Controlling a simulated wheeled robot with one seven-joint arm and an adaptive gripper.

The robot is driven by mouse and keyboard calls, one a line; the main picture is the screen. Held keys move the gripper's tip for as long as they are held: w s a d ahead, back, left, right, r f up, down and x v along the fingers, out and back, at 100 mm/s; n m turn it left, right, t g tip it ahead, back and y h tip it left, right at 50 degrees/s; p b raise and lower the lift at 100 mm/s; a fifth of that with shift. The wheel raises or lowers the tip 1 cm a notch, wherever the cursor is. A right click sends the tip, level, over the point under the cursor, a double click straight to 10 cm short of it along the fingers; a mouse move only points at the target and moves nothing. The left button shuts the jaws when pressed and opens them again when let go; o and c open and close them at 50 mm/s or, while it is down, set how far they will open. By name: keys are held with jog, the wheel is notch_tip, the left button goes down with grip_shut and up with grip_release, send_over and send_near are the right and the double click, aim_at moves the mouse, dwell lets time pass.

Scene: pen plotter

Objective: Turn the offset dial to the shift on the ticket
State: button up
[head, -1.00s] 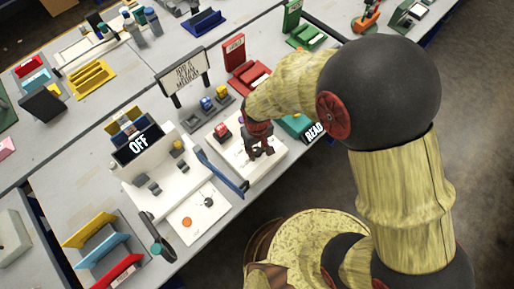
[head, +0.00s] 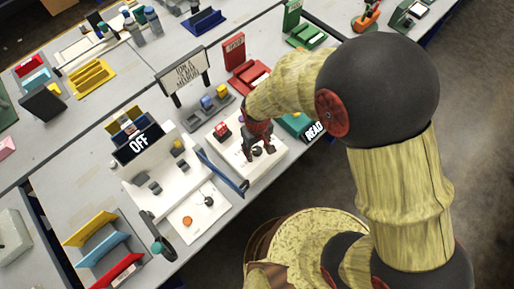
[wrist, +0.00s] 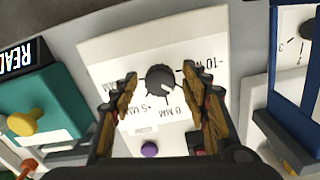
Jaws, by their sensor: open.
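The offset dial (wrist: 160,80) is a black round knob on a white panel (wrist: 110,48) in the wrist view. A light mark on the knob appears to face the lower right, towards 0 MM. My gripper (wrist: 160,86) is open, with one finger on each side of the dial; I cannot tell whether they touch it. In the head view my gripper (head: 262,153) is over the white panel. A ticket-like sign (head: 183,74) stands behind it, its small text not surely readable.
A purple button (wrist: 149,149) sits below the dial. A blue frame (wrist: 296,110) and another numbered dial are close at the right.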

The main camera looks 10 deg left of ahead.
aim_at(257, 150)
notch_tip(257, 150, up, 12)
dwell(0.7)
dwell(0.4)
jog(key=s+d+r+m+t, duration=0.2)
jog(key=s+d+r+m, duration=0.1)
jog(key=d+r, duration=0.8)
jog(key=s+d+r+m+t, duration=0.3)
jog(key=s+d+r+m, duration=0.1)
jog(key=d+r, duration=0.7)
jog(key=shift+s+d+m+t, duration=0.3)
jog(key=shift+s+d, duration=0.1)
jog(key=shift+d, duration=0.2)
